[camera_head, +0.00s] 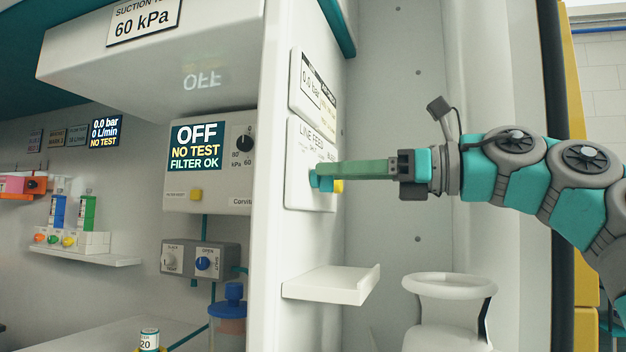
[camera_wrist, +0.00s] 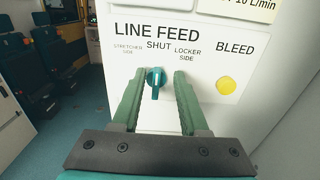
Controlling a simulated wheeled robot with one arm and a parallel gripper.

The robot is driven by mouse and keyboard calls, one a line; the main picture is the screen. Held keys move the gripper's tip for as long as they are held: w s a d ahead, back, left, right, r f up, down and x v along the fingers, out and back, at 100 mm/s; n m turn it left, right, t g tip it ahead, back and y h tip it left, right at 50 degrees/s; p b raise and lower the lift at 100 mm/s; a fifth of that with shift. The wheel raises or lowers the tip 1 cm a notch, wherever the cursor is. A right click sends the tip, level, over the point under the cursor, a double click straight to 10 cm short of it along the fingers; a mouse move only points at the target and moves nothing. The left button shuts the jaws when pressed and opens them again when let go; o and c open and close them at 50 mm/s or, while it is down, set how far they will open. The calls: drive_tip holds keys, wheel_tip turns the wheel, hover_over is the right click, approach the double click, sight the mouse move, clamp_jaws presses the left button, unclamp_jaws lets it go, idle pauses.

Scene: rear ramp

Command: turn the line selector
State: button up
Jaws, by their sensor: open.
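The line selector is a small teal knob (camera_wrist: 155,82) with a white mark, on the white LINE FEED panel (camera_wrist: 205,70). The labels around it read STRETCHER SIDE, SHUT and LOCKER SIDE. Its white mark points up toward SHUT. My gripper (camera_wrist: 155,88) is open, with one green finger on each side of the knob and a visible gap on both sides. In the head view my gripper (camera_head: 325,175) reaches left to the panel (camera_head: 298,165), and its fingers largely hide the knob.
A yellow BLEED button (camera_wrist: 227,86) sits right of the knob, close to the right finger. Below the panel a small white shelf (camera_head: 330,285) juts out. A white ring-topped stand (camera_head: 447,283) is at the lower right.

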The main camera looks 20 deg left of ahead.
drive_tip(key=shift+s+a, duration=0.2)
drive_tip(key=shift+s+r, duration=0.1)
drive_tip(key=shift+s, duration=0.25)
drive_tip(key=shift+c, duration=1.4)
drive_tip(key=shift+a, duration=0.2)
drive_tip(key=shift+c, duration=0.7)
drive_tip(key=shift+w+d, duration=0.1)
drive_tip(key=shift+c, duration=0.8)
drive_tip(key=shift+w+d, duration=0.3)
drive_tip(key=shift+w, duration=0.1)
clamp_jaws()
drive_tip(key=shift+a+f, duration=0.15)
drive_tip(key=shift+f, duration=0.05)
